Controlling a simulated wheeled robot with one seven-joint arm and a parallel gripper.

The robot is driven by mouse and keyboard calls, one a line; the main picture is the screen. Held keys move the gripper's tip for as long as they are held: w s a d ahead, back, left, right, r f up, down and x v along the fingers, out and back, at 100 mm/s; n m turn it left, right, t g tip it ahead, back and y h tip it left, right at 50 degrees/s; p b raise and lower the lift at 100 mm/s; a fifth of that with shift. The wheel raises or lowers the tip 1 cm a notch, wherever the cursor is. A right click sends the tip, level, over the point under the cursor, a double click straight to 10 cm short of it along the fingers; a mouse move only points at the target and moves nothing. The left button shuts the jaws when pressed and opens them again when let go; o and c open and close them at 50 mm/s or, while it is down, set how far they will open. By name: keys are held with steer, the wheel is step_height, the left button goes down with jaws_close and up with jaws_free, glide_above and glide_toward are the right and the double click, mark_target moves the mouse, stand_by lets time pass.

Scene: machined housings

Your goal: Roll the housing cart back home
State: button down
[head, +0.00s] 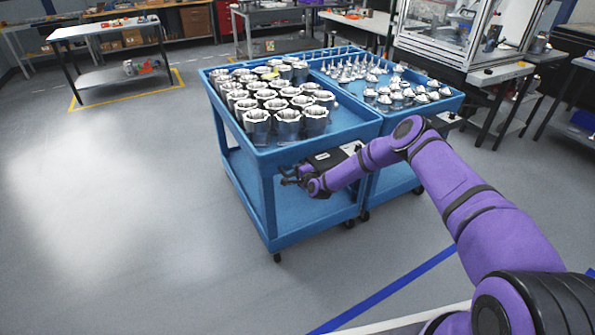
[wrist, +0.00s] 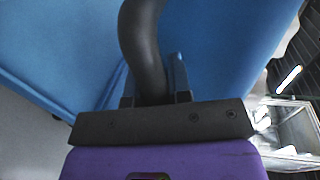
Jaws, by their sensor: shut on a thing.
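The housing cart (head: 258,158) is a blue two-level cart in the middle of the head view. Its top tray carries rows of silver machined housings (head: 288,120), and its lower shelf looks empty. My gripper (head: 296,178) is at the near side of this cart, below the top tray's rim. In the wrist view my gripper (wrist: 155,95) is shut around a dark curved handle (wrist: 143,35), with blue cart surfaces behind it. In the head view my gripper and arm hide most of the handle.
A second blue cart (head: 440,103) with smaller metal parts stands close against the right side. A machine enclosure (head: 445,30) is behind it. A grey table (head: 105,30) stands at back left within yellow floor tape (head: 178,78). The left floor is clear. A blue line (head: 385,290) crosses the front floor.

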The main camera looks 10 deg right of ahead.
steer(key=c, duration=1.1)
jaws_free()
steer(key=shift+o, duration=0.2)
steer(key=shift+s, duration=0.1)
steer(key=v, duration=1)
steer(key=shift+s, duration=0.3)
steer(key=shift+d+r, duration=0.1)
steer(key=shift+d, duration=0.05)
